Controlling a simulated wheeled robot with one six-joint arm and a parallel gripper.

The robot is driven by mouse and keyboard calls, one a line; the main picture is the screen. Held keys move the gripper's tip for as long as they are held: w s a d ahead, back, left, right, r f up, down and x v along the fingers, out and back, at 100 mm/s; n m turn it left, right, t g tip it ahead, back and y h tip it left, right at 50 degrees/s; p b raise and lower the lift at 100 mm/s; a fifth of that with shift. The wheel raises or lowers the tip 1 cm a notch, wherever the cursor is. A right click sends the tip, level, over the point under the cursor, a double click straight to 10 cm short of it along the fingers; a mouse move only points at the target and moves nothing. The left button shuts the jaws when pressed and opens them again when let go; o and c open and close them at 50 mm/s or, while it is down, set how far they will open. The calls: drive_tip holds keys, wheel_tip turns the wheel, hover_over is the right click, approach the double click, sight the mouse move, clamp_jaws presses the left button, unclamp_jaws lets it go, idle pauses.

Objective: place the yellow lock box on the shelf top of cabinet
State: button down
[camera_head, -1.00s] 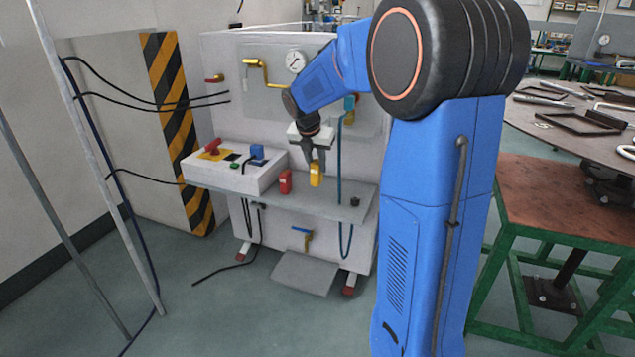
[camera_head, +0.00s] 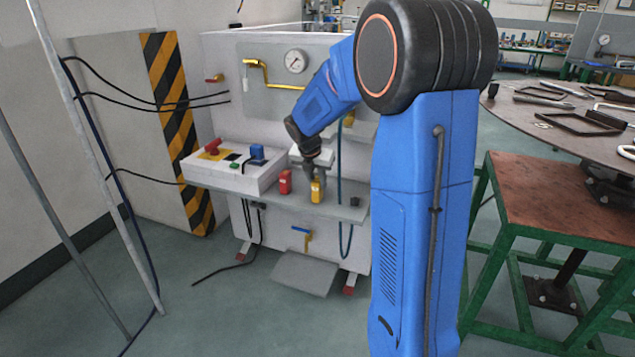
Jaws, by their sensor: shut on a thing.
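The small yellow lock box (camera_head: 316,193) is at the grey shelf (camera_head: 270,203) on the front of the white cabinet (camera_head: 222,62). My gripper (camera_head: 318,181) is above it, pointing down, with its fingers shut on the box's upper part. The box is upright and looks at or very near the shelf surface; I cannot tell whether it touches. A red lock box (camera_head: 285,182) stands on the shelf just left of it.
A white control box (camera_head: 228,168) with red, green and blue knobs takes the shelf's left part. A small dark knob (camera_head: 355,201) is at the right end. A gauge (camera_head: 295,61) and yellow pipe (camera_head: 258,66) are above. A round table (camera_head: 560,125) stands right.

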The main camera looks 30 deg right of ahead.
drive_tip(key=shift+f, duration=0.1)
drive_tip(key=c, duration=1.5)
unclamp_jaws()
drive_tip(key=v, duration=1.2)
drive_tip(key=s+a+r+m+y, duration=0.1)
drive_tip(key=s+a+m, duration=0.25)
drive_tip(key=s, duration=0.25)
drive_tip(key=s+a+m+t, duration=0.1)
drive_tip(key=s+a+m, duration=0.1)
drive_tip(key=s+m, duration=0.35)
drive_tip(key=s+a+r+m+y, duration=0.1)
drive_tip(key=s+a+m, duration=0.2)
drive_tip(key=s, duration=0.4)
drive_tip(key=s+a+f+m, duration=0.2)
drive_tip(key=s+m, duration=0.2)
drive_tip(key=s, duration=0.1)
drive_tip(key=s+a+f+m+y, duration=0.1)
drive_tip(key=s+a+f+m, duration=0.1)
drive_tip(key=s+m, duration=0.3)
drive_tip(key=s+a+f+m+t, duration=0.1)
drive_tip(key=s+a+f+m, duration=0.1)
drive_tip(key=s+m, duration=0.2)
drive_tip(key=shift+s+f+m+y, duration=0.15)
drive_tip(key=shift+s, duration=0.45)
drive_tip(key=shift+s+f+m+y, duration=0.15)
drive_tip(key=shift+s+f, duration=0.05)
drive_tip(key=shift+s, duration=0.35)
